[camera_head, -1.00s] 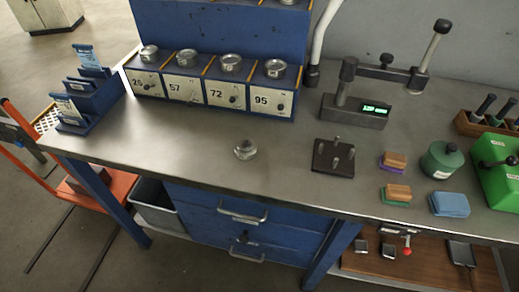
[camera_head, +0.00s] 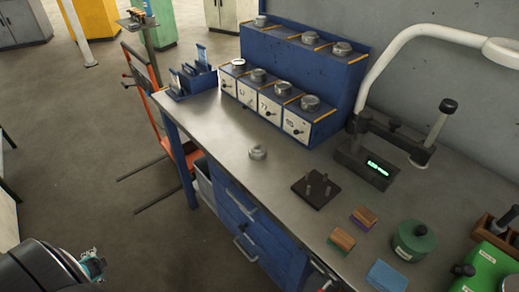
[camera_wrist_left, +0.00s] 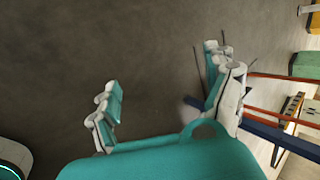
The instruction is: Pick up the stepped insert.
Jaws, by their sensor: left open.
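A small round silver metal piece with a stepped shape, which looks like the stepped insert (camera_head: 257,152), sits alone on the grey workbench (camera_head: 215,125), left of a dark pegged plate. My left gripper (camera_head: 92,266) is low at the left in the head view, over the floor and well away from the bench top. In the left wrist view its two teal and white fingers (camera_wrist_left: 168,100) are spread apart with only floor between them. The insert is not in the left wrist view. My right gripper is not in view.
Numbered drawers (camera_head: 268,103) with similar metal pieces on top stand behind the insert. The pegged plate (camera_head: 316,189), wood-topped blocks (camera_head: 342,239), a green round container (camera_head: 411,240) and a lamp arm (camera_head: 400,50) are to the right. Bench around the insert is clear.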

